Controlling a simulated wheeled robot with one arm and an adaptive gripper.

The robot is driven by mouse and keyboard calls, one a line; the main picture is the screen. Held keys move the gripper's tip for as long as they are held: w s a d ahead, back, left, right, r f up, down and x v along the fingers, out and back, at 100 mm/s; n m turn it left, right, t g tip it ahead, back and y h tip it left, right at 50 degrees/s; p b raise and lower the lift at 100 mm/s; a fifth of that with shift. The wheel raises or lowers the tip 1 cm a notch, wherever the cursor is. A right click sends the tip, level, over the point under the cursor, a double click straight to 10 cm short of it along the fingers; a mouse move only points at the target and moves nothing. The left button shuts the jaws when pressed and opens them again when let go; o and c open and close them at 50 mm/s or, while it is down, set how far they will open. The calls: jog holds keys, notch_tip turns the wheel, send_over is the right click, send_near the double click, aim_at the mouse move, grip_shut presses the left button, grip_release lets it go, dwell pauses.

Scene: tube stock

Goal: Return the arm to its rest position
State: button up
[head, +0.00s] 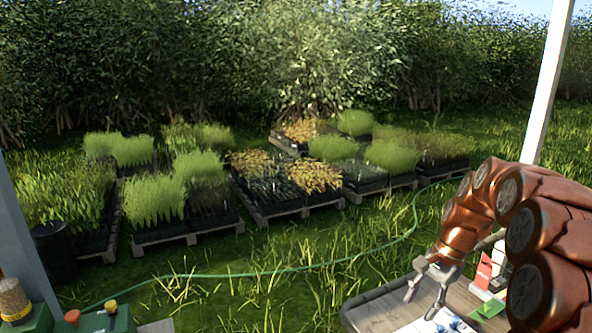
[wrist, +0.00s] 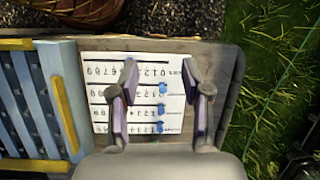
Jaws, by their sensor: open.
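My arm (head: 540,230), copper-coloured with dark round joint caps, reaches in from the right in the head view. My gripper (head: 424,298) hangs at its end, fingers pointing down over a wooden surface (head: 378,308). In the wrist view my gripper (wrist: 162,90) has its two fingers spread apart with nothing between them. Below it lies a white sheet (wrist: 110,72) printed with rows of digits and bearing several small blue pieces. The gap between fingertips and sheet is hard to judge.
A blue slatted piece with yellow strips (wrist: 35,95) is left of the sheet. A red piece (head: 483,270) and green piece (head: 488,309) are near my arm. A white post (head: 547,80) rises behind it. Plant pallets (head: 190,240) and a green hose (head: 300,268) lie on grass beyond.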

jog(key=s+a+r+n+h, duration=0.1)
jog(key=s+a+n, duration=0.35)
jog(key=s, duration=0.75)
jog(key=s+a+r+n+h, duration=0.2)
jog(key=s+a+n, duration=0.3)
jog(key=s, duration=0.6)
jog(key=s+f+n, duration=0.2)
jog(key=s, duration=0.8)
jog(key=shift+a+f+g+h+p, duration=0.15)
jog(key=shift+f+g+h+p, duration=0.15)
jog(key=shift+f+p, duration=0.05)
